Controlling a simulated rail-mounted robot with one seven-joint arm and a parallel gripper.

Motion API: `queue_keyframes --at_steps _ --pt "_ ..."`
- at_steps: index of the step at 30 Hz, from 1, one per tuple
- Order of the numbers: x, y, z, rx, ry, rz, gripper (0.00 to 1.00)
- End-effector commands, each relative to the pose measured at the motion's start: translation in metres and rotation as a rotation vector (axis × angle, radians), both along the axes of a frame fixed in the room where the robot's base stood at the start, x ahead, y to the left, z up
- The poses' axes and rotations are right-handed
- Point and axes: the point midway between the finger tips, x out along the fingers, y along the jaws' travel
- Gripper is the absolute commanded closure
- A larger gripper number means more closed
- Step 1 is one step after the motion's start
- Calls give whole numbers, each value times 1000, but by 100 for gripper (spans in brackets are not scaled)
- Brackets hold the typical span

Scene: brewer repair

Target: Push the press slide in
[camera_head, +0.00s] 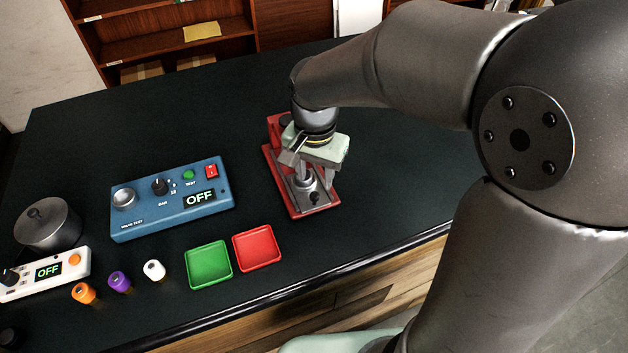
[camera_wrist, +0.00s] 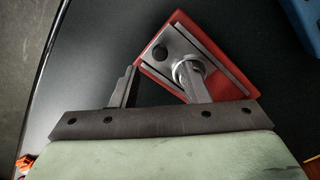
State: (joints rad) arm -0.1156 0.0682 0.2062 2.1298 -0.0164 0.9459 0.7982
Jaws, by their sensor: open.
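The press (camera_head: 294,205) has a red base with a grey metal slide plate on it. My gripper (camera_head: 308,177) is open and points down over the press. In the wrist view one finger of my gripper (camera_wrist: 158,80) is off the base's edge and the other overlaps the silver round part. I cannot tell whether it touches. My gripper hides the press's middle.
A blue test box (camera_head: 140,220) reading OFF stands left of the press. A green tray (camera_head: 209,284) and a red tray (camera_head: 277,261) lie in front. Several small capped items, a white OFF unit (camera_head: 20,290) and a metal pot (camera_head: 48,235) are at far left. The back table is clear.

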Motion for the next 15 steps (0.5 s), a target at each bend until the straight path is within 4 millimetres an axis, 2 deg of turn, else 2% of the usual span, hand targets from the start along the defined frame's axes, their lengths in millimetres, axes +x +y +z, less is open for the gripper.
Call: queue_keyframes --at_steps 3,6,10,15 --pt "-1 0 -24 -2 5 2 59" --pt "0 0 -38 -2 3 1 59" --pt "0 0 -50 -1 2 0 59" --pt "0 0 -56 0 -1 1 59"
